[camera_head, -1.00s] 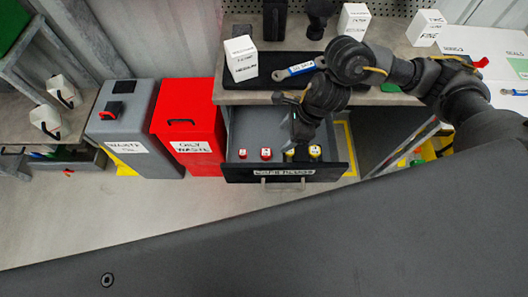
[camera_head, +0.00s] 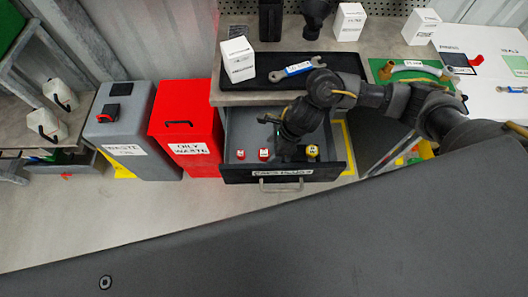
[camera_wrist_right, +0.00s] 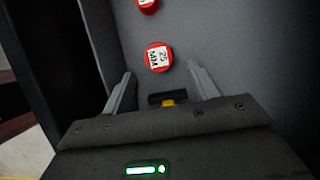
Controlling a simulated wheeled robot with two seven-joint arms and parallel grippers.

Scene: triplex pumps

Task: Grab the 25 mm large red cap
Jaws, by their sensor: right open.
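The red cap marked 25 MM (camera_wrist_right: 158,57) lies in the open grey drawer, in the right wrist view just beyond and between my fingertips. In the head view it is the red cap (camera_head: 264,154) nearest my gripper. A second red cap (camera_head: 240,155) sits to its left and shows cut off at the top of the wrist view (camera_wrist_right: 147,5). My right gripper (camera_wrist_right: 161,82) is open and empty, its fingers pointing towards the 25 MM cap without touching it. In the head view it reaches down into the drawer, its tips hidden. My left gripper is not in view.
The drawer front (camera_head: 232,177) and side walls surround the caps. A yellow cap (camera_head: 312,152) stands right of my gripper; a yellow piece (camera_wrist_right: 168,102) shows partly hidden between my fingers. A red waste bin (camera_head: 187,130) stands left of the drawer. The bench overhangs behind.

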